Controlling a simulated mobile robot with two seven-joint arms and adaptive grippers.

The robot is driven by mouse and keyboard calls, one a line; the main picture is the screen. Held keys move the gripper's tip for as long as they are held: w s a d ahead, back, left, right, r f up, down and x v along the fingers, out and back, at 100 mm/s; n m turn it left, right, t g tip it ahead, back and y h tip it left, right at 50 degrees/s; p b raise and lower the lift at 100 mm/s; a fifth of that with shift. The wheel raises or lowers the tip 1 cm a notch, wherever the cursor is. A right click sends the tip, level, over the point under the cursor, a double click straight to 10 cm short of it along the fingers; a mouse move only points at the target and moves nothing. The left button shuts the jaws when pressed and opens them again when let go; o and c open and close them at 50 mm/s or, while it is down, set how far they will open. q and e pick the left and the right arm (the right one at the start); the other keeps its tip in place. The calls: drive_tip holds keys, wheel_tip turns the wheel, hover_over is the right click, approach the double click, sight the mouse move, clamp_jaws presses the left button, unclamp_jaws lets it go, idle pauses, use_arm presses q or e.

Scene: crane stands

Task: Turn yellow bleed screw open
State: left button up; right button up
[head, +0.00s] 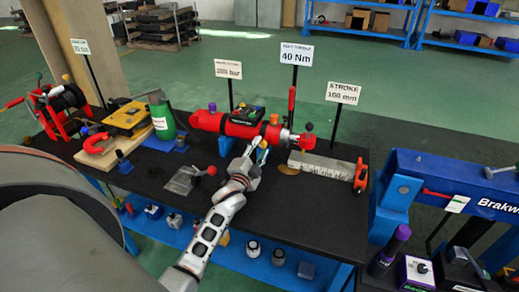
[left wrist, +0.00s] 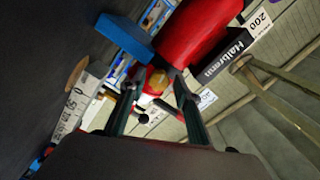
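The red hydraulic cylinder (head: 207,121) lies across the black bench, and its red body also shows in the left wrist view (left wrist: 200,32). A yellow bleed screw (left wrist: 157,82) sits on the cylinder, between my left fingertips in that view. My left gripper (head: 258,152) is at the near side of the cylinder. In the left wrist view its two fingers (left wrist: 156,84) stand apart, with visible gaps on both sides of the screw. Whether either finger touches the screw cannot be told. My right gripper is not in view.
A STROKE sign (head: 343,93), a 40 Nm sign (head: 297,54) and a bar sign (head: 228,69) stand behind the cylinder. A steel scale block (head: 322,166) lies to its right, and a green bottle (head: 161,119) stands to its left. The bench's front right is clear.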

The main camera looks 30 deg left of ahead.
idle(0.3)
use_arm(q)
drive_tip(key=v, duration=1.2)
idle(0.3)
drive_tip(key=s+f+g, duration=0.1)
drive_tip(key=s, duration=0.2)
drive_tip(key=s+d+f+n+g, duration=0.1)
drive_tip(key=s+f+g, duration=0.1)
drive_tip(key=s, duration=0.1)
drive_tip(key=s+d+f+g, duration=0.1)
drive_tip(key=s+g, duration=0.1)
drive_tip(key=s, duration=0.1)
drive_tip(key=shift+s+f+n, duration=0.25)
drive_tip(key=shift+f+n, duration=0.05)
drive_tip(key=shift+f, duration=0.05)
drive_tip(key=s+d+n+g, duration=0.15)
drive_tip(key=s+g, duration=0.35)
drive_tip(key=s, duration=0.9)
drive_tip(key=w+d+f+n+t+h, duration=0.1)
drive_tip(key=d+f+h, duration=0.5)
drive_tip(key=d+f, duration=0.8)
wheel_tip(320, 180, down, 4)
drive_tip(key=shift+w+r+n+t, duration=0.1)
drive_tip(key=shift+w+n+t, duration=0.1)
drive_tip(key=shift+n+t, duration=0.75)
